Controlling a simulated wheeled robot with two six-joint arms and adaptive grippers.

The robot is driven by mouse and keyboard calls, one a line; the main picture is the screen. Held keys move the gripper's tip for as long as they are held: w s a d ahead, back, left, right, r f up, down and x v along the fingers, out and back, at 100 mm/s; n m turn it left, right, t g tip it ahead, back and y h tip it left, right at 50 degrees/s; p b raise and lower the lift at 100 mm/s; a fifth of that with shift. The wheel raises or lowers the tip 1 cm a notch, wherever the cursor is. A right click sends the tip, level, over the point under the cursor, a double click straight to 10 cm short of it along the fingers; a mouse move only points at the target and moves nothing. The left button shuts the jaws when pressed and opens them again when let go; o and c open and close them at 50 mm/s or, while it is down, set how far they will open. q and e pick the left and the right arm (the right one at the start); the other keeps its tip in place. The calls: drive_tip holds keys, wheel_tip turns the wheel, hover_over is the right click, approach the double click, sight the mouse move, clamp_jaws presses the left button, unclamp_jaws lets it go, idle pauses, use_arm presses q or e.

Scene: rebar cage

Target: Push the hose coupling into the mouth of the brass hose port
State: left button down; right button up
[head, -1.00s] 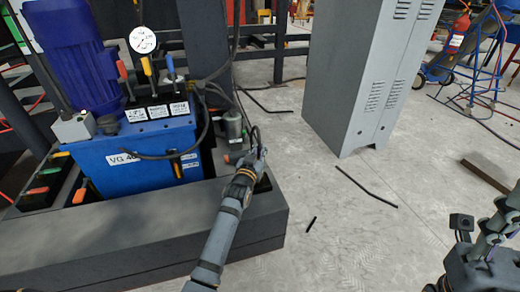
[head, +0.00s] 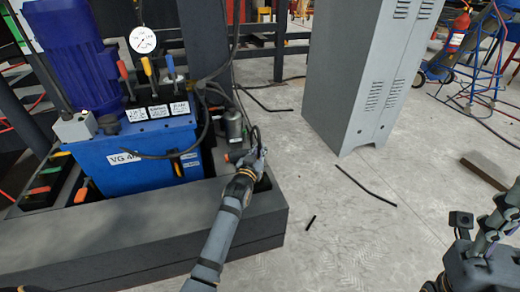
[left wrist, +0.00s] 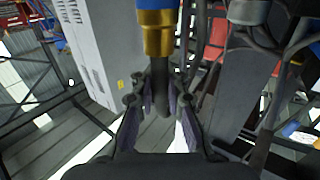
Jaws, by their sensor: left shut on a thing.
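In the left wrist view the brass hose port (left wrist: 158,34) hangs at the top middle, with a blue part above it. A dark, narrow hose coupling (left wrist: 159,84) stands straight below its mouth. The coupling's upper end meets the port's lower rim; I cannot tell how far inside it is. My left gripper (left wrist: 160,106) is shut on the coupling, a little below the port. In the head view my left gripper (head: 254,162) is beside the blue power unit, over the dark frame's right end; the coupling is too small to make out there.
The blue power unit (head: 145,150) with its gauge stands on the left, behind the dark frame (head: 120,232). A grey cabinet (head: 350,75) stands to the right. The floor between is mostly clear.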

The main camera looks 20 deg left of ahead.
use_arm(q)
drive_tip(key=shift+r, duration=0.1)
drive_tip(key=shift+p, duration=0.45)
drive_tip(key=shift+f+b, duration=0.95)
drive_tip(key=shift+f, duration=1.05)
drive_tip(key=c, duration=1.3)
unclamp_jaws()
drive_tip(key=s, duration=1.2)
drive_tip(key=shift+r, duration=0.1)
